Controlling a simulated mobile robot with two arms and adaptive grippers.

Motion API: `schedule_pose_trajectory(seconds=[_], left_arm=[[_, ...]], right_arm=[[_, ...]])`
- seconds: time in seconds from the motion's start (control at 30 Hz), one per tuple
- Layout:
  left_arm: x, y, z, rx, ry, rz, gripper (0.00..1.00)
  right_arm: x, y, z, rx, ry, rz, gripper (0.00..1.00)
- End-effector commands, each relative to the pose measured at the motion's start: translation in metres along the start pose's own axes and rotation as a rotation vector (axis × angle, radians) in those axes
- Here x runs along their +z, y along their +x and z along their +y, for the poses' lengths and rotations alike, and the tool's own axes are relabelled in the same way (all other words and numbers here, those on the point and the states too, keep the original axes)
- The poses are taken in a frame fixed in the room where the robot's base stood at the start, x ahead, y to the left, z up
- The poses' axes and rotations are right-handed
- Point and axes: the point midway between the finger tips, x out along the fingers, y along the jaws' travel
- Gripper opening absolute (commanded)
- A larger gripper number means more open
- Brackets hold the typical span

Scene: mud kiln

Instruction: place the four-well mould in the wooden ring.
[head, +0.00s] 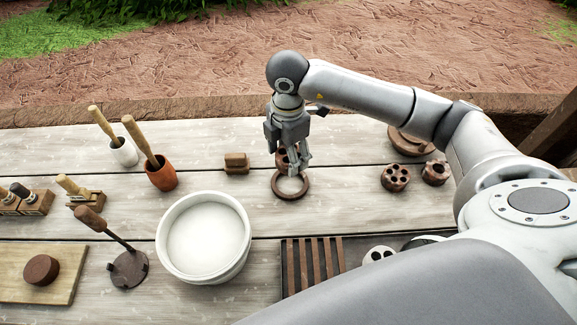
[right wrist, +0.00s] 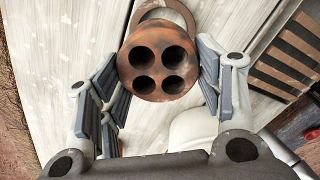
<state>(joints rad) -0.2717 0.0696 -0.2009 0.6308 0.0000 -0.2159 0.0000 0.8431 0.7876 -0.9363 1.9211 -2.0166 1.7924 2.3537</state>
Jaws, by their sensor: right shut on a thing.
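The four-well mould (right wrist: 158,63) is a brown round block with four dark wells, facing the right wrist camera. My right gripper (head: 293,170) is shut on it, with a finger on each side. In the head view the mould (head: 282,157) is partly hidden by the fingers. The wooden ring (head: 290,198) lies flat on the table, just below the mould in the picture. In the right wrist view part of the ring (right wrist: 184,13) shows beyond the mould. The mould appears above the ring, not seated in it. My left gripper is not in view.
A white bowl (head: 164,243) stands left of the ring, and a slatted rack (head: 284,268) is nearer. A small brown block (head: 236,163) lies to the left. Other brown moulds (head: 395,178) (head: 435,172) stand to the right. The table around the ring is clear.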

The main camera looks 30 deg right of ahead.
Motion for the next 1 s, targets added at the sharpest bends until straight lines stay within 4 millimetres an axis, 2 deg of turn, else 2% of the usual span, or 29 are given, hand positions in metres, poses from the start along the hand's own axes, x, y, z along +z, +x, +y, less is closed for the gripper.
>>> schedule_pose_trajectory(seconds=[0.03, 0.2, 0.3, 0.43, 0.6, 0.7, 0.87, 1.0], left_arm=[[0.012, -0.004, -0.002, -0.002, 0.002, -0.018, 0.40], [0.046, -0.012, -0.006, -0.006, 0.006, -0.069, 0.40], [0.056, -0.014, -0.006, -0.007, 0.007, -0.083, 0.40], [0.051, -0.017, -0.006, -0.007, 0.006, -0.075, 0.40], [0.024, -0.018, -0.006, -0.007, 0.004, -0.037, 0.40], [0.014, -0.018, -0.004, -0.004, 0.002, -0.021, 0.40], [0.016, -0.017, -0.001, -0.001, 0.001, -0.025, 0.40], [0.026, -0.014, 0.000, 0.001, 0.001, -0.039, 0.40]], right_arm=[[0.000, 0.009, -0.002, -0.007, -0.001, 0.001, 0.26], [0.000, 0.039, -0.002, -0.004, 0.000, 0.002, 0.26], [0.000, 0.049, -0.001, -0.001, -0.001, 0.001, 0.26], [-0.001, 0.064, -0.001, -0.003, 0.000, 0.002, 0.26], [-0.001, 0.085, -0.001, -0.001, 0.000, 0.002, 0.26], [0.000, 0.088, -0.001, 0.001, -0.001, 0.001, 0.26], [0.000, 0.088, 0.000, 0.001, -0.001, 0.002, 0.26], [-0.001, 0.092, -0.001, 0.001, -0.001, 0.002, 0.26]])
